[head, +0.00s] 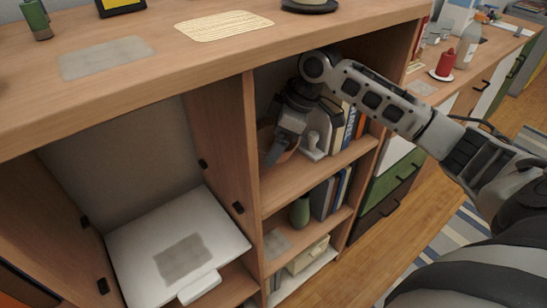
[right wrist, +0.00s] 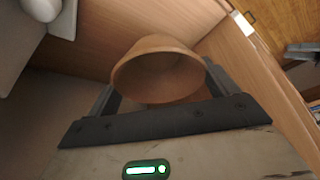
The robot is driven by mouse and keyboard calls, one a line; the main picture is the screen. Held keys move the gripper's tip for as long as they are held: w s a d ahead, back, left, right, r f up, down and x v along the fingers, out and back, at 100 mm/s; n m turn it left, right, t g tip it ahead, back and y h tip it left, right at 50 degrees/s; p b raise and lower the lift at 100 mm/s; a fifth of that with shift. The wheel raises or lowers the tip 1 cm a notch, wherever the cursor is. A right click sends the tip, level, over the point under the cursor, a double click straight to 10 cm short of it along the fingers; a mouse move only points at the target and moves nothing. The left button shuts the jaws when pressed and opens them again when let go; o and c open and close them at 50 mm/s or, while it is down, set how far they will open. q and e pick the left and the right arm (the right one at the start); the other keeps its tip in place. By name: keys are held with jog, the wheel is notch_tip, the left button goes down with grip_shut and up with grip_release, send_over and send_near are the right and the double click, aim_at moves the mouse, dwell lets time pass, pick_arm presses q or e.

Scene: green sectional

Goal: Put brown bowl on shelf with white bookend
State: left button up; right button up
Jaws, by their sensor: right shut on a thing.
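My right gripper (head: 278,147) reaches into the upper open compartment of the wooden shelf unit (head: 310,182). It is shut on the brown bowl (right wrist: 158,75), which shows between the two dark fingers in the right wrist view. In the head view the bowl (head: 284,157) is mostly hidden behind the gripper, at the left side of the compartment, close to the board. I cannot tell whether it touches the board. The white bookend (head: 314,142) stands just right of the gripper, against a row of books (head: 347,125). My left gripper is not in view.
The shelf's left side panel (head: 228,130) is close to the gripper. The compartment below holds a green vase (head: 300,211) and books (head: 331,195).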

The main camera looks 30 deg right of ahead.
jog(key=f, duration=0.6)
jog(key=shift+w, duration=0.3)
jog(key=shift+w+f, duration=0.2)
jog(key=shift+f, duration=0.35)
jog(key=shift+f, duration=0.1)
jog(key=o, duration=0.8)
jog(key=shift+v, duration=3.9)
jog(key=shift+a, duration=0.15)
